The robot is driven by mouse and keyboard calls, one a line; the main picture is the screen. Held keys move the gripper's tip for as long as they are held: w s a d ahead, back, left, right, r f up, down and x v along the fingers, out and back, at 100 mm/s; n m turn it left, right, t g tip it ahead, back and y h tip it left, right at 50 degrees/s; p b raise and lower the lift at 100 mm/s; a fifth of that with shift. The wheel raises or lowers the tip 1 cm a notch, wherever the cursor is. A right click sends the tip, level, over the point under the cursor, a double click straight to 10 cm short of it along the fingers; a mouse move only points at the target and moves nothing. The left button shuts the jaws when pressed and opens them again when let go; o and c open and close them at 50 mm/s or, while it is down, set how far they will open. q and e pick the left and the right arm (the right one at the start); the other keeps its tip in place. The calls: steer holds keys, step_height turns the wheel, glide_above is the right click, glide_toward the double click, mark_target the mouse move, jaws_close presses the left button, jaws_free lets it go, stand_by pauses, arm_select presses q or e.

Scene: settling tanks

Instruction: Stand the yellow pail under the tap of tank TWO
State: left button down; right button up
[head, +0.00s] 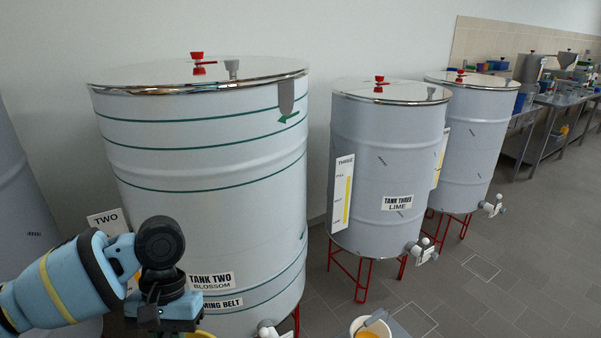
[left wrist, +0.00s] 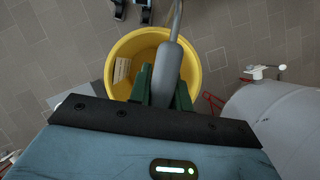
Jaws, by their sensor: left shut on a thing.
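Tank TWO (head: 205,235) is the big pale drum with green bands at the left of the head view. Its tap (head: 268,329) shows low at the frame's bottom edge. My left gripper (head: 168,318) is in front of this tank's left part. In the left wrist view the green fingers (left wrist: 166,88) are shut on the grey grip (left wrist: 167,70) of the yellow pail's handle. The yellow pail (left wrist: 128,45) hangs below, open upward, with a pale block-like patch (left wrist: 122,70) inside. Only a yellow sliver (head: 203,334) shows in the head view. My right gripper is out of view.
Tank THREE (head: 385,175) on red legs and another tank (head: 480,130) stand to the right. A white tub (head: 357,324) with orange contents sits near the bottom. In the wrist view a tank (left wrist: 280,120) with a tap (left wrist: 262,72) is right of the pail.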

arm_select(q)
steer(key=x, duration=0.4)
steer(key=w+x, duration=0.1)
steer(key=x, duration=0.4)
steer(key=w+f+x, duration=0.1)
steer(key=x, duration=0.4)
steer(key=shift+r, duration=0.1)
